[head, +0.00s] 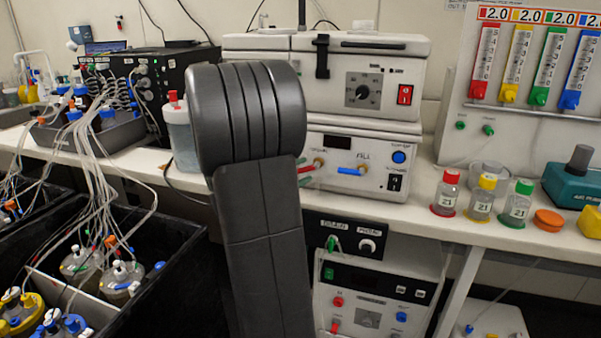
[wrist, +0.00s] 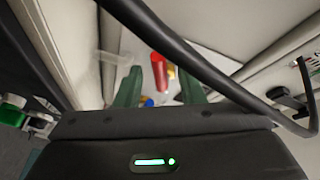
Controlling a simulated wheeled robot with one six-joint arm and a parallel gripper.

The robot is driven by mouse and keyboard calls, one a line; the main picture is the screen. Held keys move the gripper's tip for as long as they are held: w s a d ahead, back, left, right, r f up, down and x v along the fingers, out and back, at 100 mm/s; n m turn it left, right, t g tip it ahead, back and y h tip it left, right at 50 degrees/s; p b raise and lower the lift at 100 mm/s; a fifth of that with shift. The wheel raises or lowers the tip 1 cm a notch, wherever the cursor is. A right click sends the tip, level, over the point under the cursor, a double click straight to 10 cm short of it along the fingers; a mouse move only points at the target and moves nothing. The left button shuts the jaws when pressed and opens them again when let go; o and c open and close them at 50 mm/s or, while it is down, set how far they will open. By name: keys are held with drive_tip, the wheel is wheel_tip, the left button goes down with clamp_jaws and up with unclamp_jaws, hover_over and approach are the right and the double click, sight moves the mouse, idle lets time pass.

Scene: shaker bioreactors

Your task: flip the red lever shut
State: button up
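The red lever (head: 306,168) shows beside my arm in the head view, on the front of the lower white unit (head: 393,143). It points down and to the left from its brass-coloured fitting. In the wrist view the red lever (wrist: 158,70) lies between and beyond the green fingers of my gripper (wrist: 160,82). The fingers are spread apart with a gap around it, and I cannot tell whether either touches it. In the head view my own arm hides most of the gripper. A blue lever (head: 350,171) sits to the right of the red one.
A dark cable or hose (wrist: 200,62) crosses close in front of the wrist camera. A bottle with a red cap (head: 181,135) stands left of my arm. Small capped bottles (head: 481,200) stand on the bench at right. A black tub (head: 150,275) with tubed vessels is at lower left.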

drive_tip(key=shift+w+d, duration=0.1)
drive_tip(key=shift+c, duration=0.4)
clamp_jaws()
drive_tip(key=m, duration=0.1)
drive_tip(key=r+m+g+y+p, duration=0.1)
drive_tip(key=shift+r+m, duration=0.3)
drive_tip(key=shift+m, duration=0.1)
drive_tip(key=shift+m+y+p, duration=0.4)
drive_tip(key=shift+m+y, duration=0.1)
drive_tip(key=shift+m, duration=0.1)
drive_tip(key=shift+o, duration=0.4)
unclamp_jaws()
